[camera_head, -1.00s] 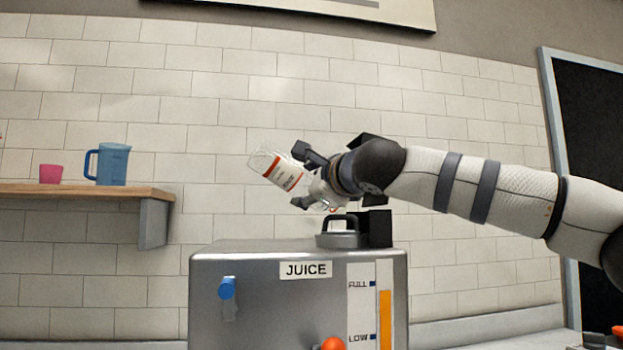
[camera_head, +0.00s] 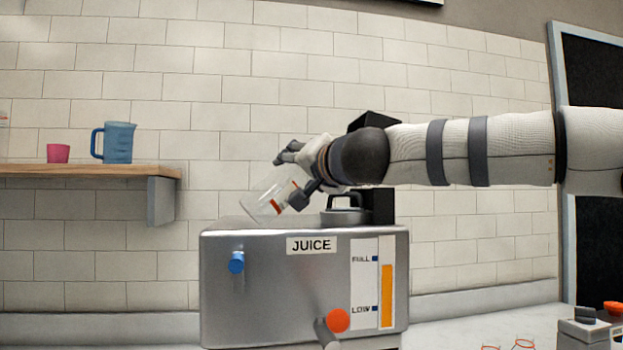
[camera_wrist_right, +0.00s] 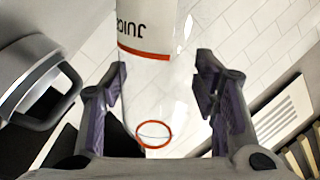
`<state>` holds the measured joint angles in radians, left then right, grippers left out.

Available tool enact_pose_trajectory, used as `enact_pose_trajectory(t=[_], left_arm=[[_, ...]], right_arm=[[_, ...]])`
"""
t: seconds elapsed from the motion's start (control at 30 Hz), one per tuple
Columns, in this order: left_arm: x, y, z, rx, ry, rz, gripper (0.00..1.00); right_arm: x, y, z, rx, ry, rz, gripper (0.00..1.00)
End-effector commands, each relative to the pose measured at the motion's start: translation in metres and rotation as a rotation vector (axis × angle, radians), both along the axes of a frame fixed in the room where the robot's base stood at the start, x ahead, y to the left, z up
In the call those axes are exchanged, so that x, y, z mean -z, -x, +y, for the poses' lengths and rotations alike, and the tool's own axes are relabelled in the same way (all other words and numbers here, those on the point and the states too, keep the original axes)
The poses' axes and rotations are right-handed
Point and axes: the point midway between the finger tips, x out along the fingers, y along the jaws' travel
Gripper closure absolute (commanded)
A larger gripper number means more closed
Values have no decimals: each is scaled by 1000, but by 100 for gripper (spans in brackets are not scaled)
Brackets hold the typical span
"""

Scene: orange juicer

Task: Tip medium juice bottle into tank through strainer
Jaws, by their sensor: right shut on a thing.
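My right gripper (camera_head: 295,175) is shut on the clear juice bottle (camera_head: 262,205), which has a white label with red bands. The bottle is tilted, its far end pointing down and left, just above the top of the steel juice tank (camera_head: 275,280). In the right wrist view the bottle (camera_wrist_right: 145,40) lies between the two fingers (camera_wrist_right: 160,90), with a red ring at its near end. I cannot tell how much juice is in it. The strainer and tank opening cannot be made out. My left gripper is not in view.
A dark handled lid (camera_head: 344,214) sits on the tank top, right of the bottle. The tank front has a blue knob (camera_head: 236,262), an orange ball (camera_head: 338,320) and a level gauge (camera_head: 387,297). A blue jug (camera_head: 119,143) and pink cup (camera_head: 58,153) stand on the left shelf.

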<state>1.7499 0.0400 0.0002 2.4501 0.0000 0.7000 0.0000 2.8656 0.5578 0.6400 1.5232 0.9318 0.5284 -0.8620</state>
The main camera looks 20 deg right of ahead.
Motion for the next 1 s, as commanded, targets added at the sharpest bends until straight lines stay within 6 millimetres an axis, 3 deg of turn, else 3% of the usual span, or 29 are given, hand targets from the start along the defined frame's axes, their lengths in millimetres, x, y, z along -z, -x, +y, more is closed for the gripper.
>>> enact_pose_trajectory(t=[0.03, 0.07, 0.5, 0.7, 1.0], left_arm=[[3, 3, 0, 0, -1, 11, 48], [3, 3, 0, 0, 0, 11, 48], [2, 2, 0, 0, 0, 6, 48], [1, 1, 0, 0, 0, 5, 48], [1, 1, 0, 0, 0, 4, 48]], right_arm=[[11, -7, 8, -2, 53, 27, 100], [8, -7, 11, -2, 83, 30, 100], [-53, -5, 26, 3, 640, 38, 100], [-62, -4, 28, 3, 738, 41, 100], [-64, -3, 28, 4, 748, 39, 100]])
